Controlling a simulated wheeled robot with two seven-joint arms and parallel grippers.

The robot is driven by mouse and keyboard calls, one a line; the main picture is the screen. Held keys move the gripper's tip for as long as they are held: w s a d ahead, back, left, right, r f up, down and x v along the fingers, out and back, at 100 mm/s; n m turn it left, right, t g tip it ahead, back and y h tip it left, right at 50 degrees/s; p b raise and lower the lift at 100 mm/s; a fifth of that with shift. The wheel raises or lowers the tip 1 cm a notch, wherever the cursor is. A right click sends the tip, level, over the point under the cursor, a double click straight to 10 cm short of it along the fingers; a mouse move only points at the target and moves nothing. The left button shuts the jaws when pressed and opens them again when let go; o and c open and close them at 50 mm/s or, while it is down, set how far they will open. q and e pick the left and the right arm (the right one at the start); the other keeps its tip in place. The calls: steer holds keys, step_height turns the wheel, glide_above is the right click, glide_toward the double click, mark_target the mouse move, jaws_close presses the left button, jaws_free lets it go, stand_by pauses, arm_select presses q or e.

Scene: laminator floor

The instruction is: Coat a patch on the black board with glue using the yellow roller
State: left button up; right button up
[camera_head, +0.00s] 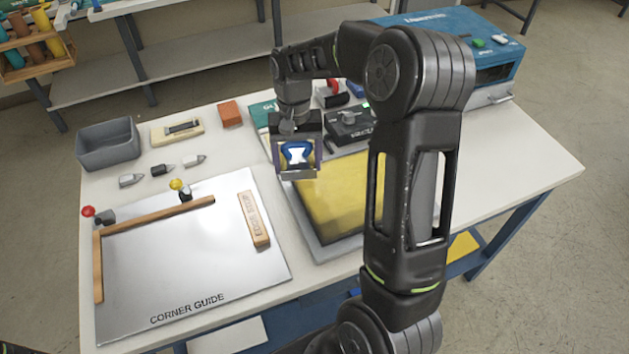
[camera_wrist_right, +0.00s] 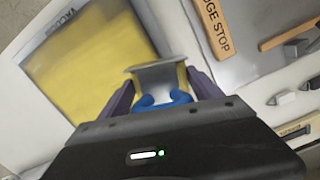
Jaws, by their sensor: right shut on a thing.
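My right gripper (camera_head: 298,165) is above the left part of a yellow-surfaced rectangle on a grey board (camera_head: 312,236). In the right wrist view the yellow surface (camera_wrist_right: 90,62) lies beyond the fingers, and a gap or contact cannot be told. No plainly black board shows; my right arm covers part of the board's right side. My left gripper is not in view.
A metal corner-guide plate (camera_head: 190,262) with wooden strips and a wooden edge stop (camera_head: 254,220) lies to the left. A grey bin (camera_head: 108,146), an orange block (camera_head: 230,114) and a black device (camera_head: 350,124) stand behind. A blue machine (camera_head: 480,50) is at the back right.

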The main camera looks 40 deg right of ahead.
mark_target(298, 161)
steer(key=shift+r+p, duration=0.4)
steer(key=shift+r, duration=1.25)
